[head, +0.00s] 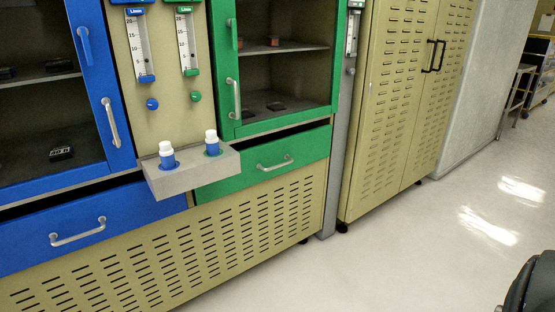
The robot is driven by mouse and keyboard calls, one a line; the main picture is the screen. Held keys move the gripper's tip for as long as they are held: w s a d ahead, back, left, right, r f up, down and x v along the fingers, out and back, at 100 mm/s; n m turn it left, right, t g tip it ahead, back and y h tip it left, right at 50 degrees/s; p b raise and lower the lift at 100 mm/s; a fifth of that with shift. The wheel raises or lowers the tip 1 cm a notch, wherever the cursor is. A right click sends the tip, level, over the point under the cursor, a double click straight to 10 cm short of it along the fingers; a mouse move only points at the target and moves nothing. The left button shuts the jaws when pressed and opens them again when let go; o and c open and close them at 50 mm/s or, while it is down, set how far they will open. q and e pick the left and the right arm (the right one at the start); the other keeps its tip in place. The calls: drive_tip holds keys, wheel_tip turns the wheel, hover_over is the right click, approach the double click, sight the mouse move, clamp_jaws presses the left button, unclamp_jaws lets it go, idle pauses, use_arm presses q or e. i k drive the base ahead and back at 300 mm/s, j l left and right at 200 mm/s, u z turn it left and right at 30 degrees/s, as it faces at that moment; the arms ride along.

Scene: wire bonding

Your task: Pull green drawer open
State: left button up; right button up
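The green drawer (240,178) is in the lower right part of the cabinet, below the green-framed glass cabinet door (233,65). It has a pale horizontal bar handle (274,166) on its front. A dark gap runs along the drawer's top edge; I cannot tell whether the drawer is fully shut. Its left part is partly hidden by a small grey holder. Neither of my grippers shows in the head view, and nothing touches the handle.
The grey holder (176,184) juts out left of the handle, carrying two white-capped bottles (168,156) (212,143). A blue drawer (110,228) is at left. Tan louvred cabinets (395,100) stand right. The floor (400,250) in front is mostly clear; a dark rounded object (532,287) is at bottom right.

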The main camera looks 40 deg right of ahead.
sight(266, 157)
drive_tip(key=i+l+z, duration=0.1)
drive_tip(key=l+z, duration=0.2)
drive_tip(key=l, duration=1.2)
